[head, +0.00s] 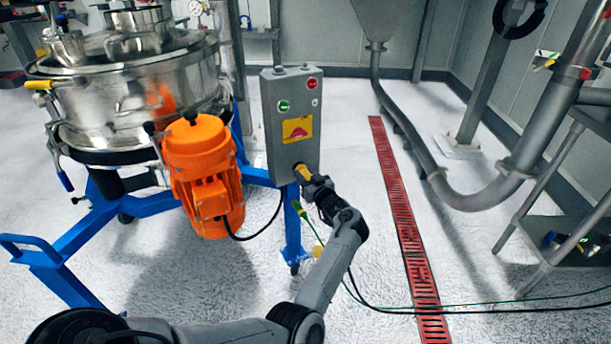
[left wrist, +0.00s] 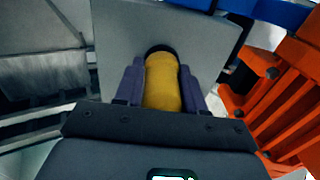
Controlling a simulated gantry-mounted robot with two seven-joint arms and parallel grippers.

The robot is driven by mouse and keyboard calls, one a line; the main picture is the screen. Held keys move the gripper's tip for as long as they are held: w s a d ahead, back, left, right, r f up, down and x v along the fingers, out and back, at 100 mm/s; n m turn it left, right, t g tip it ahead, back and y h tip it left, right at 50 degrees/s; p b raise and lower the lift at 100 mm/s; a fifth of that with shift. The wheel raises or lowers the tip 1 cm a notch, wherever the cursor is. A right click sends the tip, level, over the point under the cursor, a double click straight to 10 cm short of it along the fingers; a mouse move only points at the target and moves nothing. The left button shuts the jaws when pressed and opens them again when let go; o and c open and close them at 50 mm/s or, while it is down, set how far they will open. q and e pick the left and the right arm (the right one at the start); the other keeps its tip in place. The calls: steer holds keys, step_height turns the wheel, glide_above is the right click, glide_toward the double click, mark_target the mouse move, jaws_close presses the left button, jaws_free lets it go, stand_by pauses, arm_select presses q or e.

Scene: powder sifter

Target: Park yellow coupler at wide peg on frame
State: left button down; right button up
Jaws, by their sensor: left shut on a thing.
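A yellow coupler (head: 301,173) sits at the lower edge of the grey control box (head: 291,125), which is mounted on the blue frame (head: 292,222). My left gripper (head: 308,181) is shut on it. In the left wrist view the yellow coupler (left wrist: 162,82) lies between the two fingers of my left gripper (left wrist: 162,88), with its far end at a dark round ring (left wrist: 161,50) on the grey box face. I cannot tell whether it is seated there or just touching. I cannot make out the wide peg. My right gripper is not in view.
An orange motor (head: 204,175) hangs left of the box, beside the steel sifter (head: 135,90). A green-and-yellow cable connector (head: 298,208) is just below the coupler, with cables running right across the floor. A red floor drain (head: 405,230) and a grey pipe (head: 430,165) are at right.

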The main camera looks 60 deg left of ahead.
arm_select(q)
steer(key=shift+d+r, duration=0.15)
steer(key=shift+r, duration=0.05)
steer(key=shift+s+d+f+p, duration=0.15)
steer(key=shift+s+d+p, duration=0.05)
steer(key=shift+d+p, duration=0.7)
steer(key=shift+d, duration=0.35)
steer(key=shift+d+p, duration=0.7)
steer(key=shift+d, duration=0.85)
steer(key=shift+s, duration=0.1)
